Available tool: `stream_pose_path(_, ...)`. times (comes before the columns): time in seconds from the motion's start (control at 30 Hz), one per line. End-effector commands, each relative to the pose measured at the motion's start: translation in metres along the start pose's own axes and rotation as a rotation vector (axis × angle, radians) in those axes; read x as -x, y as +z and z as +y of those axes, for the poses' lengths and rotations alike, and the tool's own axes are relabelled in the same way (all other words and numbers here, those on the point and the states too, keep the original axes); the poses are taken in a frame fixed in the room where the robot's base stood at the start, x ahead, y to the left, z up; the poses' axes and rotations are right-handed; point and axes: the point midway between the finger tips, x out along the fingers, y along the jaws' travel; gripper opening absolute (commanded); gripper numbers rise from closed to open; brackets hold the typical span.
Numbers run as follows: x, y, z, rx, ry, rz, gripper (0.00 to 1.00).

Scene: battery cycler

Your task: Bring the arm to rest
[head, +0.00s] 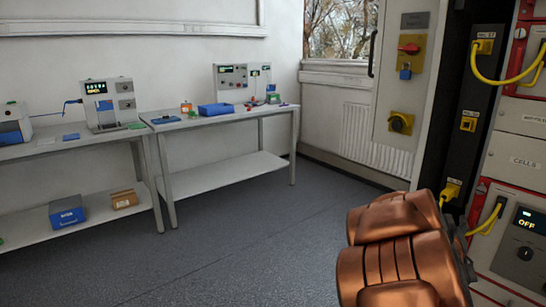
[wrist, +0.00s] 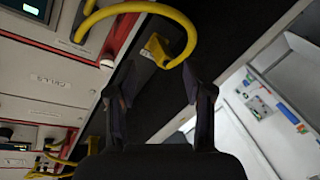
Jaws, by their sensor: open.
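My gripper (wrist: 158,82) is open in the wrist view, with its two dark fingers apart and nothing seen held between them. A yellow plug (wrist: 155,50) with a looping yellow cable (wrist: 172,12) shows beyond the fingertips; I cannot tell how far away it is. In the head view my copper-coloured arm (head: 400,255) fills the lower right, in front of the battery cabinet. It hides most of the gripper there.
The cabinet's dark socket strip (head: 470,85) carries yellow sockets and cables close to my arm. A cell unit (head: 520,250) reads OFF. A grey panel with a red switch (head: 409,49) stands behind. Benches (head: 225,178) line the left; the floor (head: 250,245) between is clear.

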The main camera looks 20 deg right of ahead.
Motion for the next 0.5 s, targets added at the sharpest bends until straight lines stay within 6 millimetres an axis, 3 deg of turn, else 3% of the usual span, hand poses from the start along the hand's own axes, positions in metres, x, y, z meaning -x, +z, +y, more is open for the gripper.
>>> stream_pose_path(0.27, 0.056, 0.005, -0.078, -0.103, -0.226, -0.242, 0.51)
stream_pose_path(0.5, 0.131, 0.015, -0.141, -0.132, -0.436, -0.461, 0.51)
